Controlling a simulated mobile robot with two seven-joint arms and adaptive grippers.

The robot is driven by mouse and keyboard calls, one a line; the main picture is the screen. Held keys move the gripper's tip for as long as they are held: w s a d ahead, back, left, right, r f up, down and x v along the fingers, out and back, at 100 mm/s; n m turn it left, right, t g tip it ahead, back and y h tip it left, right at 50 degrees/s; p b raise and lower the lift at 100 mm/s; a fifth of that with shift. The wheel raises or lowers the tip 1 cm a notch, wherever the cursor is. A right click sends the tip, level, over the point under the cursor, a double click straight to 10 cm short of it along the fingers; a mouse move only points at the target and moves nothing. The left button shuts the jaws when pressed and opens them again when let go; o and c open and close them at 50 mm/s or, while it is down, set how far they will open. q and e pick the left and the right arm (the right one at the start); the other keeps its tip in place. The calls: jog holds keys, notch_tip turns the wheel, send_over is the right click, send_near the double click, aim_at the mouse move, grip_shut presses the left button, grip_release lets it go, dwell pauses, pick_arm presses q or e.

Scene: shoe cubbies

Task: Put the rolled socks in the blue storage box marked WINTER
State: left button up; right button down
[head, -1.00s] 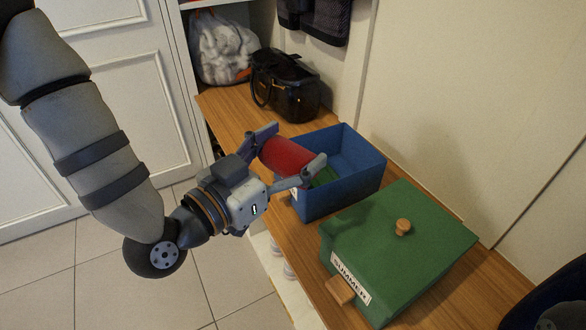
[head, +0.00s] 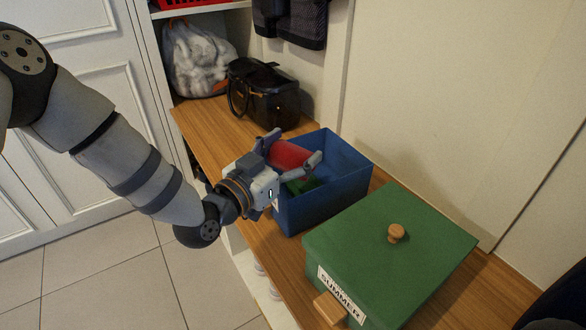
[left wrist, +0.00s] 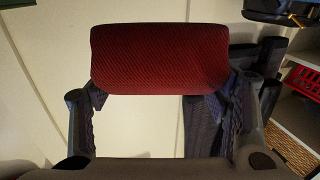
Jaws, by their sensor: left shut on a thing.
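The rolled socks (head: 288,153) are a red ribbed roll. My left gripper (head: 293,151) is shut on them, one finger at each end, and holds them over the near left part of the open blue storage box (head: 328,198). In the left wrist view the socks (left wrist: 160,58) lie across between the fingertips. A green item (head: 300,186) shows inside the box below the socks. Only a sliver of a white label shows on the box's left side, and its word cannot be read. My right gripper is not in view.
A green lidded box (head: 375,255) marked SUMMER, with wooden knobs, stands in front of the blue box on the wooden bench (head: 205,125). A black handbag (head: 262,92) and a filled clear bag (head: 197,58) stand behind. The wall runs along the right.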

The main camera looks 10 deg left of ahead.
aim_at(291, 165)
pick_arm(q)
jog(key=f, duration=0.1)
jog(key=f+b, duration=0.1)
jog(key=f, duration=0.2)
jog(key=shift+w, duration=0.3)
jog(key=shift+r, duration=0.15)
jog(key=shift+f, duration=0.5)
jog(key=shift+s+f, duration=0.1)
jog(key=o, duration=1.1)
jog(key=shift+f, duration=0.2)
jog(key=shift+a+r, duration=0.1)
jog(key=shift+r, duration=0.65)
jog(key=p+v, duration=0.3)
jog(key=v, duration=0.9)
jog(key=shift+r, duration=0.1)
